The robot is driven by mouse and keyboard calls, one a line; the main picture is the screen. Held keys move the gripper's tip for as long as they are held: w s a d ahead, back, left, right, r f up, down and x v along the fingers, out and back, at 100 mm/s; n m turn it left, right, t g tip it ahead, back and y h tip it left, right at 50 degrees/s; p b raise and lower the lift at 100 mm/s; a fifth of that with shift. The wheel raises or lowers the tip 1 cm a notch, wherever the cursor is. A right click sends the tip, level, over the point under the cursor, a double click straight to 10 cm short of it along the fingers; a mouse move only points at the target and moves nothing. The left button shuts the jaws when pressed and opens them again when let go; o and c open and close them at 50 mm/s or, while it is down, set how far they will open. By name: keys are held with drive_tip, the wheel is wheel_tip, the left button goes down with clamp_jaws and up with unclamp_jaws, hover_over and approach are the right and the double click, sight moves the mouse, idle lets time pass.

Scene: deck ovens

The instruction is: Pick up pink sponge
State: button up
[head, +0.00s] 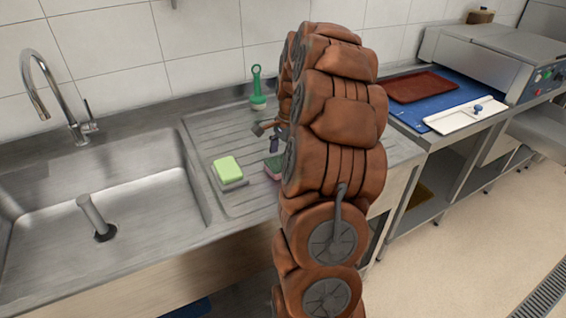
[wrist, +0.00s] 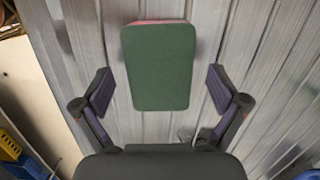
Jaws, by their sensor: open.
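The pink sponge (head: 273,167) lies on the ribbed metal drainboard (head: 232,130), partly hidden behind my arm in the head view. In the wrist view the sponge (wrist: 158,68) shows a dark green top face with a thin pink edge at its far side. My gripper (wrist: 162,90) is open, with one finger on each side of the sponge's near part and a gap on both sides. Most of the sponge extends beyond the fingertips. In the head view my gripper (head: 270,137) is small and partly hidden by my arm, just above the sponge.
A light green sponge (head: 228,168) on a grey base lies to the left. A green brush (head: 257,88) stands at the back by the tiled wall. A sink (head: 95,200) with a tap (head: 45,85) is at left. A brown tray (head: 422,86) and a white tray (head: 465,115) lie at right.

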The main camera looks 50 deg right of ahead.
sight(283, 161)
drive_tip(key=shift+a+f, duration=0.15)
drive_tip(key=shift+f, duration=0.4)
drive_tip(key=c, duration=0.8)
drive_tip(key=shift+r, duration=0.15)
wheel_tip(283, 161, up, 10)
drive_tip(key=shift+f+b, duration=0.1)
drive_tip(key=shift+b, duration=0.95)
